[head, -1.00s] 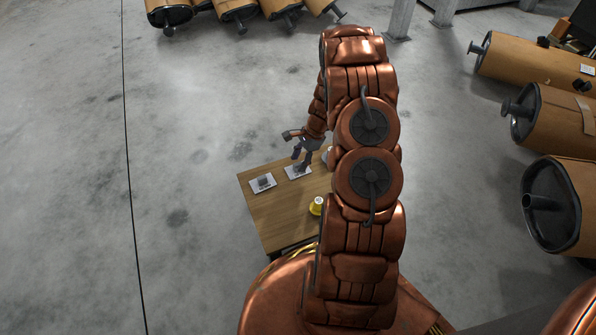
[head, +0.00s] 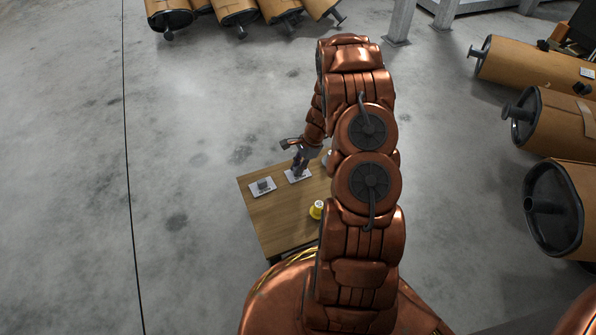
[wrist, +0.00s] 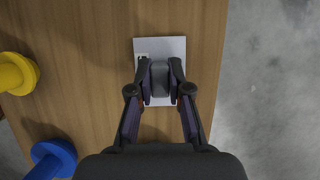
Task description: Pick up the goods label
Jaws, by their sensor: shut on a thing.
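The goods label (wrist: 176,45) is a white rectangular card with a dark grey block (wrist: 160,78) on it, seen in the wrist view over the wooden table. My gripper (wrist: 160,84) is shut on the grey block, one finger on each side, and the fingers cover parts of the card. In the head view my gripper (head: 299,165) is low over the table's far side, at the same label (head: 292,178). I cannot tell whether the card touches the tabletop. A second, similar label (head: 256,189) lies to the left.
The wooden table (head: 282,218) also carries a yellow piece (head: 316,211), which shows in the wrist view (wrist: 14,73) near a blue piece (wrist: 52,158). Mufflers in brown wrap (head: 565,120) lie at the right and far back. Open concrete floor is left.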

